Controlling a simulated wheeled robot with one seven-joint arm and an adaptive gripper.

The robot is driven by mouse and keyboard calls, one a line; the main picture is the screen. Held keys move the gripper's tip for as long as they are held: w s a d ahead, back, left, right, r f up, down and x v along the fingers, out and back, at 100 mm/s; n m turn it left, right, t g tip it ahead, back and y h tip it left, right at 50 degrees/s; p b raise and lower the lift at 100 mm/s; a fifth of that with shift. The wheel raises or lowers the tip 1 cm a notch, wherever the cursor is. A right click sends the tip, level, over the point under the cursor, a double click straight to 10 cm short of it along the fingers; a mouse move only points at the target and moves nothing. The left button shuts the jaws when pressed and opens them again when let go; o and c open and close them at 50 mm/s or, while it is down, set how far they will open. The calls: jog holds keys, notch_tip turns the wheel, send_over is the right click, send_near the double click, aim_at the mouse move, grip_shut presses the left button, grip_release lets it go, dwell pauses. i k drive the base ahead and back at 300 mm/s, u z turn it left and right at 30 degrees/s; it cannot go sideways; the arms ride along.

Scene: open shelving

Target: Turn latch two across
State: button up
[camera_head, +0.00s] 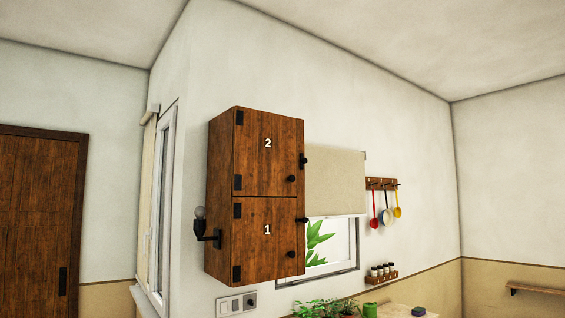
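A brown wooden cabinet (220,170) hangs on the wall, with two doors, one above the other. The upper door (262,165) bears the number 2 and is shut. The lower door (262,275) bears the number 1 and is shut. A dark latch (304,161) sits at the right edge of door 2; it is too small to tell its turn surely. Another dark latch (302,220) sits near the top right edge of door 1 and looks roughly level. Round dark knobs are on door 2 (291,179) and door 1 (291,254). My gripper is not in view.
A wall lamp (206,228) sticks out at the cabinet's left side. A window with a blind (335,180) is to its right, then a rack with hanging utensils (383,184). A plant (325,308) stands below. The space before the cabinet looks clear.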

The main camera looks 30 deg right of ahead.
aim_at(303, 160)
jog(key=u, duration=0.4)
jog(key=k, duration=0.8)
jog(key=z, duration=0.5)
jog(key=i, duration=0.6)
jog(key=z, duration=0.9)
jog(key=i, duration=0.75)
